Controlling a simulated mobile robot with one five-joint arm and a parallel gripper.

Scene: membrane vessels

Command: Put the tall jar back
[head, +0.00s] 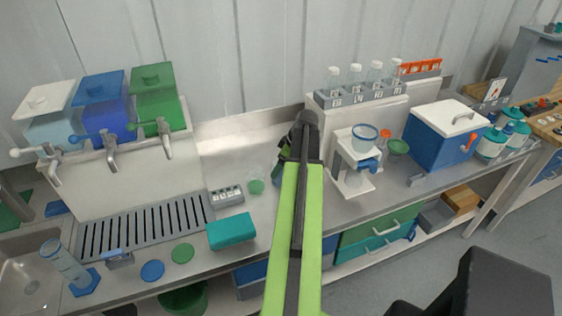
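My gripper (301,130) is dark and reaches over the bench towards the back ledge; the green arm link hides part of the bench below it. Its fingers are too hidden to show whether they are open or hold anything. I cannot tell for sure which vessel is the tall jar. A tall clear cylinder (64,262) with a blue foot stands tilted in the picture at the far left by the sink. A faint clear vessel with a green disc (256,186) stands left of my gripper. Several clear white-capped bottles (355,76) stand in a grey labelled rack (362,97) on the back ledge.
Blue and green tanks (103,108) with taps stand above a slotted drain (143,229). A teal block (231,231) and flat discs (152,270) lie in front. A white stand (349,186) and blue cooler (440,148) stand right of my gripper.

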